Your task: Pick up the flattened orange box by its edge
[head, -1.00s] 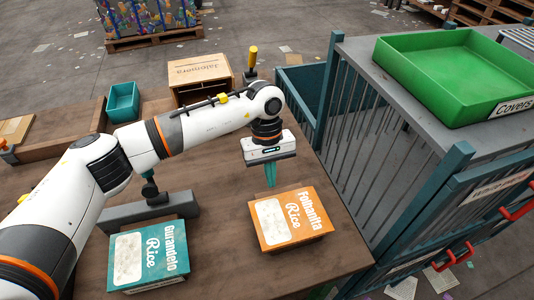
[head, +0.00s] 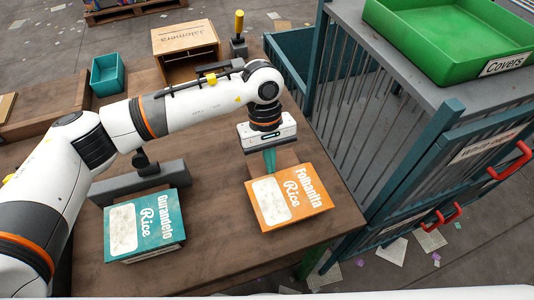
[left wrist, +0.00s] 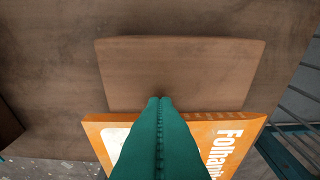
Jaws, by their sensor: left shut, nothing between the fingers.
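The flattened orange box (head: 290,198), printed "Folhanita Rice", lies near the right front part of the brown table. It also shows in the left wrist view (left wrist: 235,125), partly hidden by my fingers. My left gripper (head: 270,168) points down at the box's far edge, its green fingers shut together and empty. In the left wrist view the fingertips (left wrist: 160,100) overlap the box's edge; I cannot tell whether they touch it. A flat brown board (left wrist: 185,72) shows beyond that edge in the left wrist view. My right gripper is not in view.
A teal "Gurandelo Rice" box (head: 145,226) lies to the left, near a grey bar (head: 140,183). A teal bin (head: 107,75) and a cardboard box (head: 186,50) stand at the back. A barred cage (head: 345,110) and a green tray (head: 440,55) stand right.

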